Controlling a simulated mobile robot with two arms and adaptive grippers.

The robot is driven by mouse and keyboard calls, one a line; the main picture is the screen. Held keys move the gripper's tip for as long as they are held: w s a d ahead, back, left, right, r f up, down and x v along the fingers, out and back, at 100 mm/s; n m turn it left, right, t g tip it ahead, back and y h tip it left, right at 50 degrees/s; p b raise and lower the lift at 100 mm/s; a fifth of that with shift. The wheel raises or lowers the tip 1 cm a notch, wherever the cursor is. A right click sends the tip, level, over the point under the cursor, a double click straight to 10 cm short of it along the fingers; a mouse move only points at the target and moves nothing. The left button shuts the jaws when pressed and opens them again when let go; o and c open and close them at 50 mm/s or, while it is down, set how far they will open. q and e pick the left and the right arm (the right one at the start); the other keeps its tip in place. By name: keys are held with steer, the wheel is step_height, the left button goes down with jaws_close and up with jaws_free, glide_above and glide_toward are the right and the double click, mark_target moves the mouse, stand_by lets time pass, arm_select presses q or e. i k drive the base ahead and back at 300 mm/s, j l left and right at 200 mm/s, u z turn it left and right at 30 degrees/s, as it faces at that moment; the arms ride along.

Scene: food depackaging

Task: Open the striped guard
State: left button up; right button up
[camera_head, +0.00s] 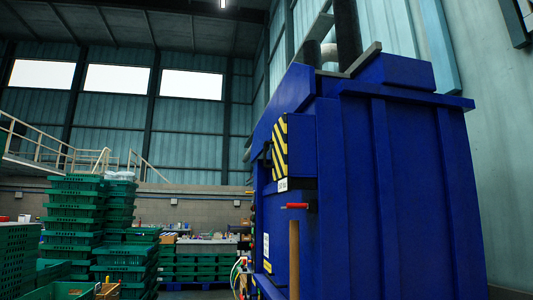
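The striped guard (280,150) is a panel with black and yellow diagonal stripes on the left-facing front of a large blue machine (400,180). A small white label (283,185) with dark print sits just below the stripes. The guard looks closed against the machine, but I see it at a steep angle and cannot be certain. A red handle (295,206) sticks out to the left below it. Neither of my grippers is in view.
A brown upright pole (294,258) stands in front of the machine. Stacks of green crates (75,215) fill the left, with more crates (200,265) further back. The floor is mostly hidden.

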mark_target(279, 165)
steer(key=i+j+z, duration=0.1)
steer(key=i, duration=0.25)
steer(key=i+j, duration=0.1)
steer(key=i, duration=0.4)
steer(key=i+j, duration=0.1)
steer(key=i, duration=0.4)
steer(key=i+j, duration=0.1)
steer(key=i, duration=0.45)
steer(key=z, duration=0.05)
